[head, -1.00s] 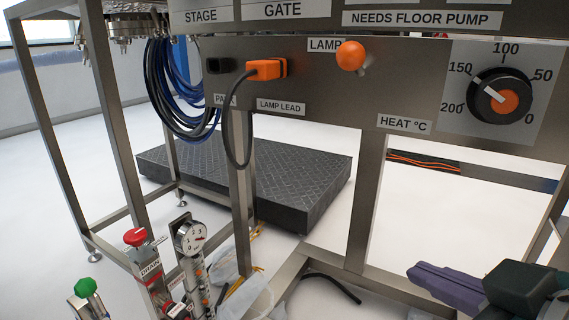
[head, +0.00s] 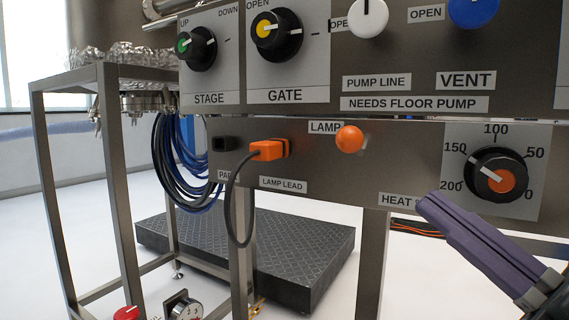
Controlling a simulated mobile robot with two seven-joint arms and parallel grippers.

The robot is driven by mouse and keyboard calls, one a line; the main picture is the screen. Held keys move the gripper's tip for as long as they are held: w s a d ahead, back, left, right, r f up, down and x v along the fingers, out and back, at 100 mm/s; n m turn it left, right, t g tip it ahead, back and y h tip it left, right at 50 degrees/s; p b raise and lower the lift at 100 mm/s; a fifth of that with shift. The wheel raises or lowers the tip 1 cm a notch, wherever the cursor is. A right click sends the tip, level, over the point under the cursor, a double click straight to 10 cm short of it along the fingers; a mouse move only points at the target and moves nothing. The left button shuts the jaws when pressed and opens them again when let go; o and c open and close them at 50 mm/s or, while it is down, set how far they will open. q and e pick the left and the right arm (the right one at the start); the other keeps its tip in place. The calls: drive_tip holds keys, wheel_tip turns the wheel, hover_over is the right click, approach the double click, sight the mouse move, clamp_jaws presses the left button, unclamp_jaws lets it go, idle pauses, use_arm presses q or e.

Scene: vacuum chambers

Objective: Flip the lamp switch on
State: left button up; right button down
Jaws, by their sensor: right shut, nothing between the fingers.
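The lamp switch (head: 349,139) is an orange ball-tipped lever on the grey lower panel, just right of the LAMP label (head: 325,127). Its stem is mostly hidden behind the ball, so I cannot tell its position. An orange plug (head: 268,149) with a dark cable sits in the panel to its left, above the LAMP LEAD label. My right gripper (head: 425,203) comes in from the lower right with its purple fingers together and empty. My left gripper is not in view.
The heat dial (head: 496,174) is right of the switch, above my right gripper. The upper panel carries the stage knob (head: 196,48), gate knob (head: 274,35) and vent knob (head: 473,10). Blue cables (head: 180,165) hang at left; a dark plate (head: 290,262) lies behind the frame.

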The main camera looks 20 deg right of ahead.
sight(361, 139)
drive_tip(key=b+x, duration=0.1)
drive_tip(key=x, duration=0.7)
drive_tip(key=shift+w+r, duration=0.1)
drive_tip(key=shift+w, duration=0.15)
drive_tip(key=r+m+h+p, duration=0.1)
drive_tip(key=m+p, duration=0.1)
drive_tip(key=p, duration=0.3)
drive_tip(key=shift+w+r+p, duration=0.1)
drive_tip(key=shift+r+p, duration=0.2)
drive_tip(key=shift+r, duration=0.1)
drive_tip(key=shift+f, duration=0.2)
